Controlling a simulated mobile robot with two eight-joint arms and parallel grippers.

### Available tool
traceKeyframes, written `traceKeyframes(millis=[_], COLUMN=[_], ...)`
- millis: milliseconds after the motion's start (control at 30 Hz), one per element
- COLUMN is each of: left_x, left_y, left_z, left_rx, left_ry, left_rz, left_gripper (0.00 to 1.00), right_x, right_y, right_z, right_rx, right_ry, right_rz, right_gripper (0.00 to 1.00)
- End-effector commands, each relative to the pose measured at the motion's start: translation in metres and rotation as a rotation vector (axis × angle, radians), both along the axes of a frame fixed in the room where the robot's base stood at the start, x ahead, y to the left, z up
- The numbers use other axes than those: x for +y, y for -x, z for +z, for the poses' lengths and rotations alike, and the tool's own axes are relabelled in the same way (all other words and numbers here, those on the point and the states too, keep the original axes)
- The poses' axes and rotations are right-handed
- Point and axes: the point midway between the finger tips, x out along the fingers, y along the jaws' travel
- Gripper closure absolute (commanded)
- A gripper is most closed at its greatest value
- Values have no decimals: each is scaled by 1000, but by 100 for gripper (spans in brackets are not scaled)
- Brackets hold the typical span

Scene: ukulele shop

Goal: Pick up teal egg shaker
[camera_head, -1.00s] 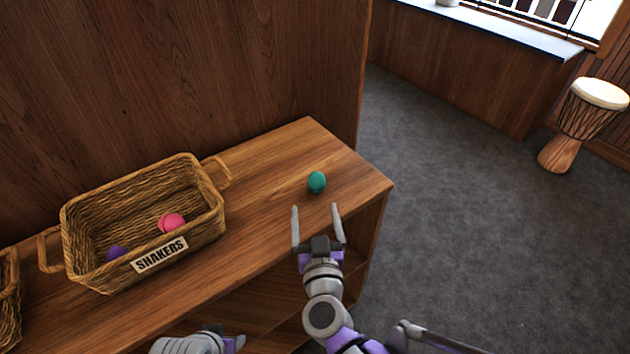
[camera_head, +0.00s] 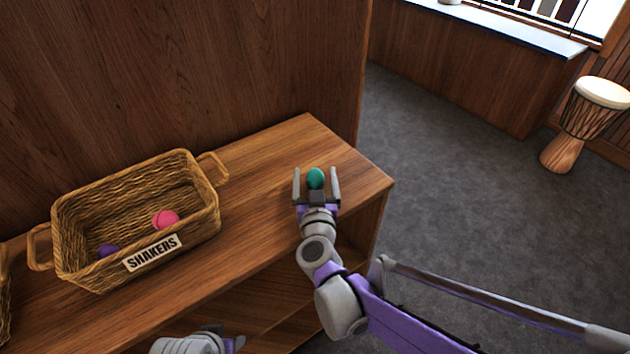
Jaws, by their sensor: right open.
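The teal egg shaker (camera_head: 316,178) stands on the wooden shelf top near its right end. My right gripper (camera_head: 316,180) is open, with one finger on each side of the shaker. A gap shows between the shaker and each finger. The lower part of the shaker is close to the gripper's palm. My left arm's end (camera_head: 200,343) shows only partly at the bottom edge, and its fingers cannot be made out clearly.
A wicker basket (camera_head: 205,222) labelled SHAKERS stands to the left, with a pink shaker (camera_head: 165,219) and a purple shaker (camera_head: 109,250) inside. A wooden panel (camera_head: 200,70) rises behind the shelf top (camera_head: 262,190). A drum (camera_head: 580,125) stands far right on the open floor.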

Motion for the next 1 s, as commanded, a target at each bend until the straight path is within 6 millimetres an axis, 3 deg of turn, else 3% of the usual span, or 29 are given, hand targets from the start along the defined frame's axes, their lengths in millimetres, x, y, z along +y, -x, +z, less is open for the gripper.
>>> traceKeyframes(millis=[200, 233, 700, 1000], left_x=[0, 0, 0, 0], left_y=[0, 0, 0, 0], left_z=[0, 0, 0, 1], left_rx=[0, 0, 0, 0], left_ry=[0, 0, 0, 0], left_rz=[0, 0, 0, 0], left_gripper=[50, 50, 50, 50], right_x=[0, 0, 0, 0], right_y=[-2, -2, -2, -2], right_z=[0, 0, 0, 2], right_rx=[0, 0, 0, 0], right_ry=[-1, -1, 0, 0], right_rz=[0, 1, 1, 1], right_gripper=[11, 15, 99, 100])
